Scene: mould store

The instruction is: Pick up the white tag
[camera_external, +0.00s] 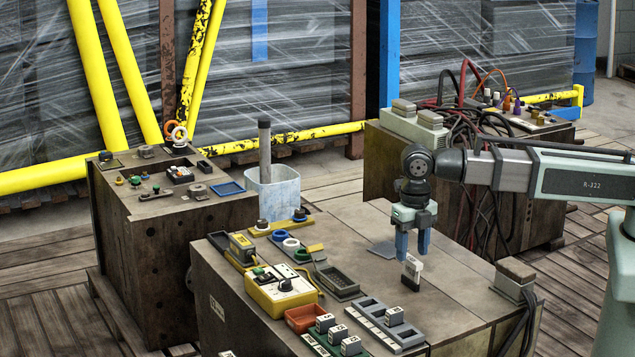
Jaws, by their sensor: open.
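A small upright white piece with a dark lower part (411,271), likely the white tag, is on the front tabletop (450,290), right of its middle. My gripper (412,252) points straight down over it, with its two blue fingers apart. The fingertips are at about the height of the piece's top in the picture. I cannot tell whether they touch it or are still above it. Nothing is seen held between the fingers.
Left of my gripper are a yellow control box (280,290), a dark tray (337,281) and an orange bin (304,318). A grey block with cables (515,275) sits at the right edge. The tabletop near the gripper is mostly clear.

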